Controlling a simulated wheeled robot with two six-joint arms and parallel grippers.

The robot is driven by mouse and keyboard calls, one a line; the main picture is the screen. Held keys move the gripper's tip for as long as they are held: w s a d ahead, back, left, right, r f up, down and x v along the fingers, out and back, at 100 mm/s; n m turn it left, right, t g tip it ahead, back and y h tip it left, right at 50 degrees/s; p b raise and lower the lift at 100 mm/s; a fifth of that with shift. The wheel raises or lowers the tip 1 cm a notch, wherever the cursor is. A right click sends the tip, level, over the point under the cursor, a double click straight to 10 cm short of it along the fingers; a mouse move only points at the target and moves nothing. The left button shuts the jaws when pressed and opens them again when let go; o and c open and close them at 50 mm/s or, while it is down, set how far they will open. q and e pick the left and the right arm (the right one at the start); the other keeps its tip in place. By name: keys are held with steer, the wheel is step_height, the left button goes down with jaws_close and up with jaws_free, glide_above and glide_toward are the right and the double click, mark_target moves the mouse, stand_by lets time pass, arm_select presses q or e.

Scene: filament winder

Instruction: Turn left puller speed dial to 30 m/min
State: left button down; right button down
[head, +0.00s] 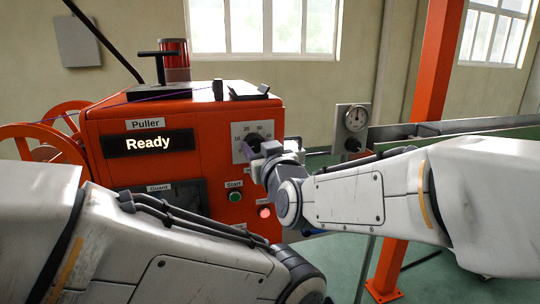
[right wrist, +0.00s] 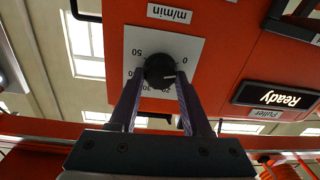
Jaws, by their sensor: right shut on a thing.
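The left puller speed dial is a black round knob (right wrist: 160,70) on a white scale plate (right wrist: 196,48) on the red puller machine (head: 200,130). My right gripper (right wrist: 161,77) is shut on the knob, one finger on each side. In the head view my right gripper (head: 258,152) covers much of the knob. In the right wrist view, upside down, a white pointer mark on the knob points right, toward the low end of the scale, below the 0. The exact reading is hidden by a finger. My left arm crosses the bottom; its gripper is out of frame.
The display (head: 149,143) reads Ready. Below the dial are a green Start button (head: 235,196) and a lit red button (head: 265,212).

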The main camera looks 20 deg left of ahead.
steer(key=m+b, duration=0.2)
steer(key=m, duration=0.1)
steer(key=m+b, duration=0.3)
steer(key=shift+f+m, duration=0.2)
steer(key=shift+m, duration=0.2)
steer(key=m+b, duration=0.3)
steer(key=m, duration=0.2)
steer(key=shift+m+t+b, duration=0.3)
steer(key=shift+b, duration=0.1)
steer(key=m+b, duration=0.1)
steer(key=m, duration=0.1)
steer(key=shift+m+h, duration=0.3)
steer(key=shift+m, duration=0.1)
steer(key=m+b, duration=0.1)
steer(key=m, duration=0.2)
steer(key=shift+m+b, duration=0.3)
steer(key=shift+m, duration=0.1)
steer(key=m+b, duration=0.1)
steer(key=m, duration=0.2)
steer(key=shift+m, duration=0.4)
steer(key=shift+m+h+b, duration=0.3)
steer(key=shift+m+b, duration=0.1)
steer(key=shift+m, duration=1.5)
